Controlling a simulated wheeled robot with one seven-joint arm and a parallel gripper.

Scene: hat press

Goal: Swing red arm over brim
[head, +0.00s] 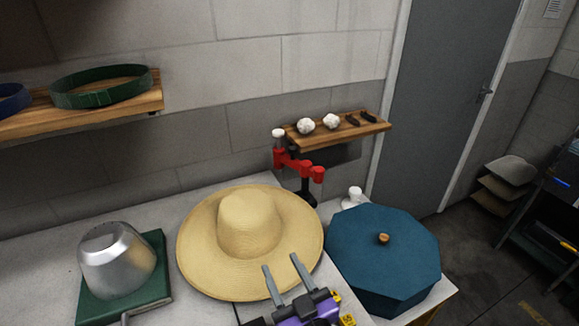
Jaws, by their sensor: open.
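A wide straw hat (249,225) lies on the grey table, its round brim (200,255) flat around the crown. The red arm (296,163) stands behind the hat's right rear edge on a dark post (308,191). It has a white knob (278,133) at its upper left end and looks to be beyond the brim, not above its middle. My gripper (284,264) is at the bottom centre, with two grey fingers apart and nothing between them. Its fingers show in front of the brim's front right part. I cannot tell whether they touch it.
A silver metal block (116,260) stands on a green base (124,297) at left. A blue octagonal box (385,255) sits to the right of the hat. A wooden shelf (375,127) holds white lumps (331,121) behind the red arm. A small white object (353,196) stands by the box.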

